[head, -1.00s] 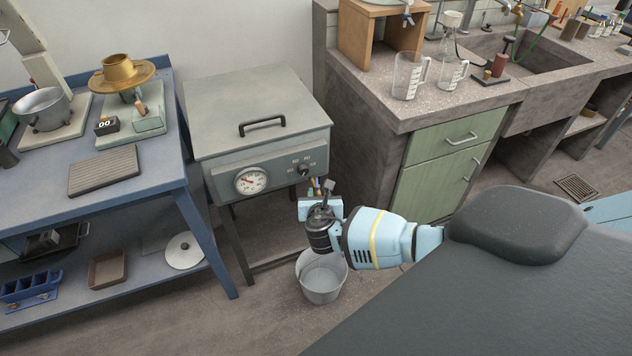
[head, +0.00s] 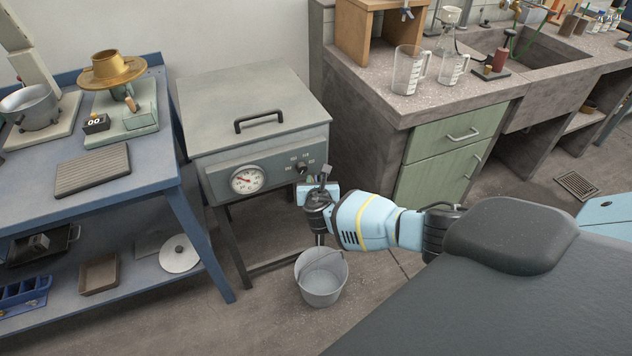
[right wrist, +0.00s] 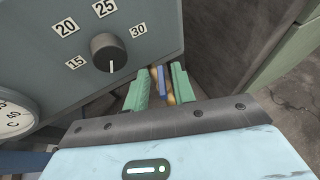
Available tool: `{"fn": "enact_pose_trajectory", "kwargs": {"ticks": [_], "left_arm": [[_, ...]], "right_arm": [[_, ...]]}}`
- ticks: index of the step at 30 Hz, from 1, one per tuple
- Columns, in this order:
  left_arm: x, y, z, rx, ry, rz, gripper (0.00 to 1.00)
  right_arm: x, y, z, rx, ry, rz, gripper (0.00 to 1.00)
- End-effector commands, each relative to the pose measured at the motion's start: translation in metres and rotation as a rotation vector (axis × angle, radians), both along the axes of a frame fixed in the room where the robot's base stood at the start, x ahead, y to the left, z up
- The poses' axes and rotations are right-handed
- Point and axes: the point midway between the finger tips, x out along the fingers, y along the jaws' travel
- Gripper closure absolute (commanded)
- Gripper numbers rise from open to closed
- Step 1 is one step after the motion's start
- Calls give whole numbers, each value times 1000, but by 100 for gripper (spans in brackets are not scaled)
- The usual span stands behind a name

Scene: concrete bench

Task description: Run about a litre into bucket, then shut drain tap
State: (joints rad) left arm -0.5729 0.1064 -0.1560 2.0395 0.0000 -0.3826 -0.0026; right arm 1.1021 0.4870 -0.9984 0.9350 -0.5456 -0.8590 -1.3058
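A grey metal bucket (head: 321,280) stands upright on the floor below the front right corner of the grey water bath (head: 255,105). Its water level cannot be made out. The drain tap is mostly hidden behind my right gripper (head: 316,182) in the head view. In the right wrist view, a blue tap lever (right wrist: 160,80) and bits of brass (right wrist: 170,98) show between the green fingers of my right gripper (right wrist: 160,85). The fingers stand apart around the lever, with gaps visible, so the gripper looks open. My left gripper is in neither view.
The bath has a dial gauge (head: 247,180) and a control knob (right wrist: 108,50) close to my right gripper. A blue bench (head: 90,205) stands at left. A concrete counter with green drawers (head: 440,155) stands at right. The floor around the bucket is clear.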

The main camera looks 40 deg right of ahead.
Motion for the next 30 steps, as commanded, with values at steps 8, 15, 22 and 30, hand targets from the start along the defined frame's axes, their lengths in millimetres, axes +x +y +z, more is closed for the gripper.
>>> {"fn": "enact_pose_trajectory", "kwargs": {"ticks": [8,15,22,30], "left_arm": [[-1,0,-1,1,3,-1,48],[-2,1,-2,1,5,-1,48],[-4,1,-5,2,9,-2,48],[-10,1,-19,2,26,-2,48]], "right_arm": [[0,0,0,0,0,0,100],[0,1,-1,1,0,-13,100],[1,2,-2,3,1,-106,100],[3,5,-4,2,3,-321,100]]}}
